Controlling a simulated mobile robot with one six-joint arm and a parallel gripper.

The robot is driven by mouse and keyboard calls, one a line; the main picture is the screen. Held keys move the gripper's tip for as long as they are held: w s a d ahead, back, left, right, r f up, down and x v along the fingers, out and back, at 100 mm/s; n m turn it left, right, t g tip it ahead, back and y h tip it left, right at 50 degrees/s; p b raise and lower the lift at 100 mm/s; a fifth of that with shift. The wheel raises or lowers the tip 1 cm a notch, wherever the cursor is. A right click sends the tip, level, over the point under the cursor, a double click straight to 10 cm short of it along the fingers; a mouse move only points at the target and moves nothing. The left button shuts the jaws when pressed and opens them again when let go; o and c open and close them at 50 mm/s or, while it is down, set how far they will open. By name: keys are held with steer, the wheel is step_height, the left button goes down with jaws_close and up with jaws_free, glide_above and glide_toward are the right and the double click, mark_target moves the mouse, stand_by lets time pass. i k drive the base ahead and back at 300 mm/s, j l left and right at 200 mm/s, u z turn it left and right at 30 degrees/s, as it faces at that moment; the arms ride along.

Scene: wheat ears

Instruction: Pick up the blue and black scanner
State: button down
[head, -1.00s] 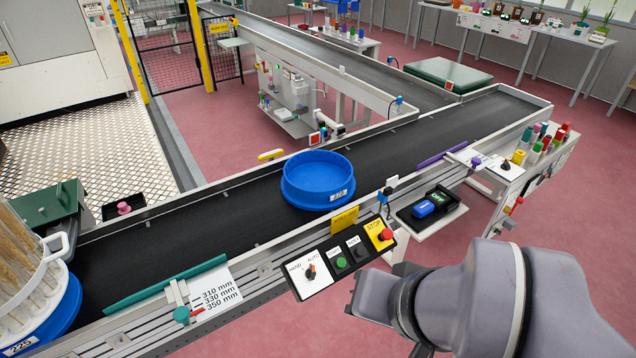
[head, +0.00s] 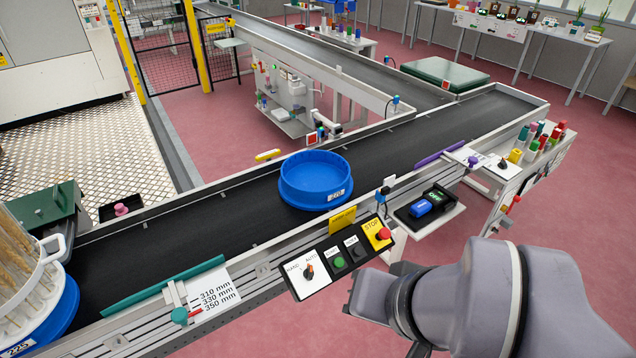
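The blue and black scanner (head: 422,208) lies in a black tray (head: 408,221) on a small white side shelf beside the conveyor, right of the control panel. A dark device with a green display (head: 436,195) sits right behind it in the same tray. My arm enters from the lower right, in front of the shelf. Its end is mostly hidden behind the grey arm links, so my gripper's fingers do not show clearly.
A blue round tub (head: 316,180) stands on the black conveyor belt (head: 240,208). The control panel (head: 338,260) with a red stop button (head: 384,233) juts out left of the shelf. A white basket of wheat ears (head: 38,290) stands at the lower left. Coloured bottles (head: 540,140) stand at the right.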

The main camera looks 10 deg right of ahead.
mark_target(435, 200)
steer(key=i+l, duration=0.55)
steer(key=i, duration=0.2)
steer(key=i+l+u, duration=0.15)
steer(key=i+l, duration=0.4)
steer(key=i, duration=0.2)
